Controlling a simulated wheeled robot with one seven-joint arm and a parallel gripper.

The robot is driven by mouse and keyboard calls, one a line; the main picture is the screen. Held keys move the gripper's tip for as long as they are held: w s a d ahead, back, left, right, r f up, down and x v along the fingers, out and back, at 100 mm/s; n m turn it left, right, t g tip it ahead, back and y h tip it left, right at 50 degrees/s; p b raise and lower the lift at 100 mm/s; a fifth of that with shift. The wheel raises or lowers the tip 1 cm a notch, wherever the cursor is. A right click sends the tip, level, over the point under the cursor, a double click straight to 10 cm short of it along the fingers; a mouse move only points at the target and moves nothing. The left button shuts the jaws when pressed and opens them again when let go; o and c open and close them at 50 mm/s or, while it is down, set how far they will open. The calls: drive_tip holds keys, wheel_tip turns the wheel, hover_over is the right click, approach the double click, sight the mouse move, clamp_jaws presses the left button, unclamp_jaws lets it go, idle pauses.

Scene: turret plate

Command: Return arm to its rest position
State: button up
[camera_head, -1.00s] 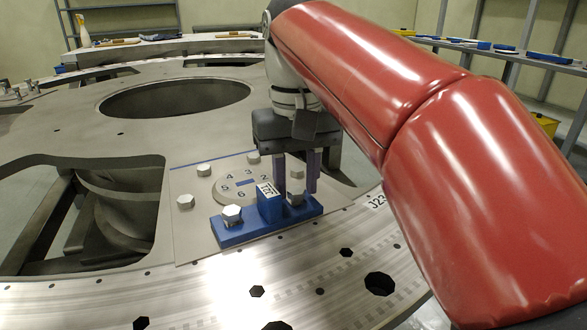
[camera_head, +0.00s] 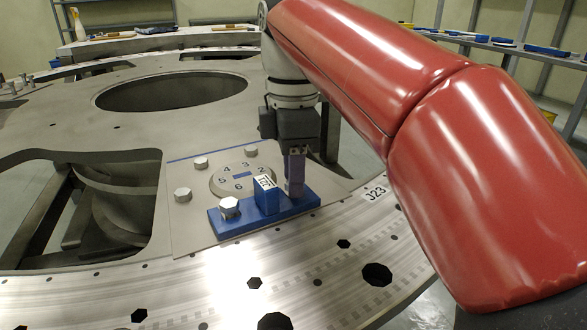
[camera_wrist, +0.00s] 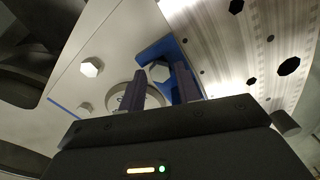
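My gripper (camera_head: 294,174) points down over the right end of the blue fixture (camera_head: 240,222) on the turret plate (camera_head: 140,290). In the wrist view its two dark fingers (camera_wrist: 161,90) stand apart, with nothing seen held between them. In the head view they overlap almost into one, and hide part of the fixture's right end; whether they touch it I cannot tell. A hex bolt (camera_head: 229,207) sits at the fixture's left end and also shows in the wrist view (camera_wrist: 160,72). A tall blue block (camera_head: 266,198) with a label rises mid-fixture. My red arm reaches in from the right.
Behind the fixture lies a numbered disc (camera_head: 240,178), with other hex bolts (camera_head: 183,195) around it. The plate has large openings (camera_head: 172,90) and small holes. Shelves with blue items (camera_head: 548,51) stand at the back right.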

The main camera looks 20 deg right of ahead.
drive_tip(key=shift+n, duration=0.3)
drive_tip(key=c, duration=0.7)
drive_tip(key=m, duration=1)
drive_tip(key=shift+f, duration=0.1)
drive_tip(key=m, duration=1.3)
drive_tip(key=shift+f, duration=0.1)
drive_tip(key=m, duration=0.3)
drive_tip(key=shift+m, duration=0.4)
